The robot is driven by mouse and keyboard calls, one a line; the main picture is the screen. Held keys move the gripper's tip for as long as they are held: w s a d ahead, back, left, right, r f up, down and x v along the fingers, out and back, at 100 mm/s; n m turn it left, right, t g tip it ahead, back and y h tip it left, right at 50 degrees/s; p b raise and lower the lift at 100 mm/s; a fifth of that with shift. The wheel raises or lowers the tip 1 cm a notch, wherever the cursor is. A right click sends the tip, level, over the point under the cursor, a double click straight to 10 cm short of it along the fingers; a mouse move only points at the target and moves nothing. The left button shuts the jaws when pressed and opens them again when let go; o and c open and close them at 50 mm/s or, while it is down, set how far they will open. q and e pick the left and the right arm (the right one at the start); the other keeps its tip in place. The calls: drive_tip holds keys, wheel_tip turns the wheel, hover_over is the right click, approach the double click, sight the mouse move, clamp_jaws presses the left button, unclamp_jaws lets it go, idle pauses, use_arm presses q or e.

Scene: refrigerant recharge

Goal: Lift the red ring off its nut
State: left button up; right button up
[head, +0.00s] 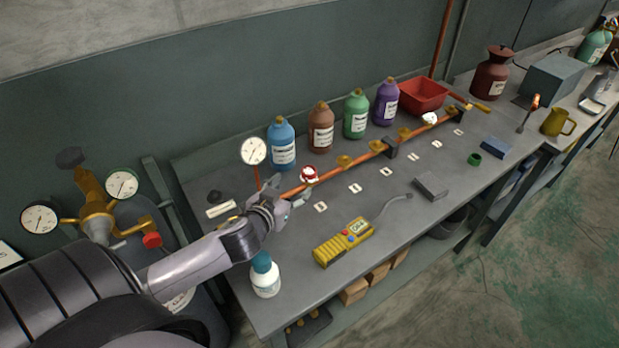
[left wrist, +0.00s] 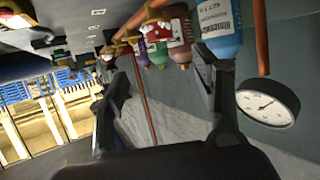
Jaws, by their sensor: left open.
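The red ring (head: 309,175) sits on the copper pipe (head: 350,158) near its left end, with a white part at its middle. It also shows as a red and white piece in the left wrist view (left wrist: 156,32), beside a brass fitting (left wrist: 153,8); I cannot clearly make out the nut under it. My left gripper (head: 290,201) is just left of and in front of the ring, apart from it. In the left wrist view the two fingers of this gripper (left wrist: 157,68) stand wide apart with nothing between them, and the ring shows beyond their tips. My right gripper is not in view.
A pressure gauge (head: 253,151) stands behind the gripper, and a blue bottle (head: 281,143) behind the pipe. A white bottle with a teal cap (head: 265,277) is near the front edge, below my arm. A yellow meter (head: 343,243) lies right of it. Small white tags line the bench.

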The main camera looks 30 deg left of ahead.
use_arm(q)
drive_tip(key=p, duration=0.2)
approach(311, 168)
drive_tip(key=x, duration=0.2)
drive_tip(key=shift+w+r, duration=0.1)
drive_tip(key=shift+w, duration=0.3)
drive_tip(key=p+x, duration=0.1)
drive_tip(key=x, duration=0.2)
drive_tip(key=shift+w+f, duration=0.4)
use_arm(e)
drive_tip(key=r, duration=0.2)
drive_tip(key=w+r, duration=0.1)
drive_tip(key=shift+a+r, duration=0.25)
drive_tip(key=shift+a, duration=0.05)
use_arm(q)
drive_tip(key=shift+a, duration=0.1)
drive_tip(key=c, duration=0.9)
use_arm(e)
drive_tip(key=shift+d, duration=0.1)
use_arm(q)
drive_tip(key=shift+p, duration=0.3)
drive_tip(key=shift+c, duration=0.2)
